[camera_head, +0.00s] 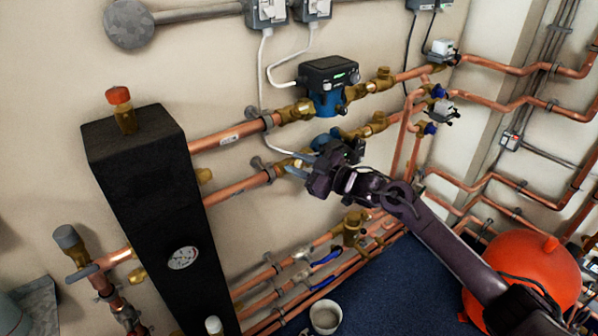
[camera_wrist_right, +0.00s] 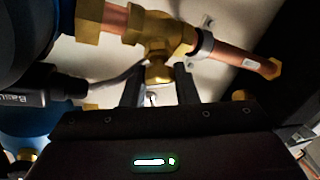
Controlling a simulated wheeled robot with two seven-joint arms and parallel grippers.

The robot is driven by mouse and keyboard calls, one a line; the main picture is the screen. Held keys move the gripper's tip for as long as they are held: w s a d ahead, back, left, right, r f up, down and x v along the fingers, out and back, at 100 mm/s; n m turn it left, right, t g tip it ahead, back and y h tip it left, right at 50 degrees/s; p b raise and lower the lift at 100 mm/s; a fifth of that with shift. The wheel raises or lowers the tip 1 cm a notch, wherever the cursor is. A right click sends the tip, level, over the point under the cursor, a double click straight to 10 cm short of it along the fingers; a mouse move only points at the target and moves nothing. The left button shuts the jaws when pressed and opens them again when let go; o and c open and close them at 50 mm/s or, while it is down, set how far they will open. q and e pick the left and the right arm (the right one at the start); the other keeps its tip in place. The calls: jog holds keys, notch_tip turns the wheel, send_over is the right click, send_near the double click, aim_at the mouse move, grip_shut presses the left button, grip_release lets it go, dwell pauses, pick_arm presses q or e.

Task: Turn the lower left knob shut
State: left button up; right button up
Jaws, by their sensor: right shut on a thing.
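My right gripper (camera_head: 298,169) reaches in from the lower right to the lower of the two thick copper pipes, beside a brass valve on the left part of that line. In the right wrist view the fingers of my right gripper (camera_wrist_right: 158,88) stand on either side of the stem end of the brass valve (camera_wrist_right: 160,45). The jaws are shut on the small knob (camera_wrist_right: 153,99) below the valve; only a pale bit of it shows, so how far it is turned cannot be told. My left gripper is not in view.
A blue pump with a black head (camera_head: 330,75) sits on the upper pipe, above my right gripper. A black column (camera_head: 145,190) with a gauge (camera_head: 183,258) stands to the left. An orange-red vessel (camera_head: 525,275) and a white bucket (camera_head: 325,317) are below.

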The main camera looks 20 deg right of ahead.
jog(key=n+g+y+b, duration=0.1)
jog(key=n+g+b, duration=0.1)
jog(key=n, duration=0.1)
jog(key=shift+d+f+n, duration=0.1)
jog(key=shift+f+n, duration=0.05)
jog(key=shift+n, duration=0.15)
jog(key=n+g+b, duration=0.2)
jog(key=n, duration=0.1)
jog(key=n+g, duration=0.1)
jog(key=n, duration=0.1)
jog(key=shift+n+g+b, duration=0.3)
jog(key=shift+n+b, duration=0.05)
jog(key=shift+n, duration=0.05)
jog(key=shift+n+g, duration=0.5)
jog(key=shift+n, duration=0.5)
jog(key=o, duration=1)
jog(key=b+v, duration=0.2)
jog(key=v, duration=0.5)
jog(key=shift+s+d+r, duration=0.15)
jog(key=shift+r, duration=0.15)
